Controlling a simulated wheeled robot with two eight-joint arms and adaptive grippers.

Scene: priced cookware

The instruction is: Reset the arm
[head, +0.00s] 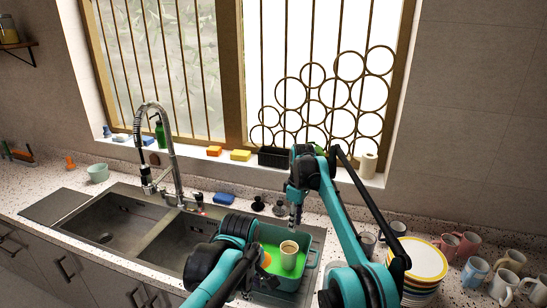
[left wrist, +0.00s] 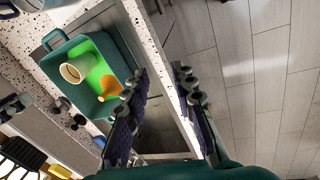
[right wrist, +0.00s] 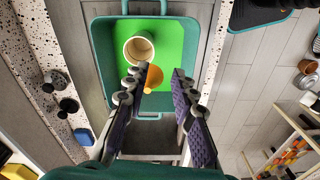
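My right gripper (head: 296,212) is above the back of a teal tub with a green floor (head: 310,272). In the right wrist view its fingers (right wrist: 162,72) are open with nothing gripped. A cream cup (head: 289,252) stands in the tub, beside an orange item (right wrist: 154,78) seen beyond the fingers. My left gripper (head: 266,281) is at the tub's front left in the head view, partly hidden by its arm. In the left wrist view its fingers (left wrist: 160,72) are apart and empty, beside the tub (left wrist: 133,62).
A steel sink (head: 120,218) with a tall faucet (head: 168,145) is to the left. Stacked plates (head: 418,260) and several mugs (head: 478,270) crowd the counter at right. Sponges (head: 240,155) and a black basket (head: 272,157) line the windowsill behind.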

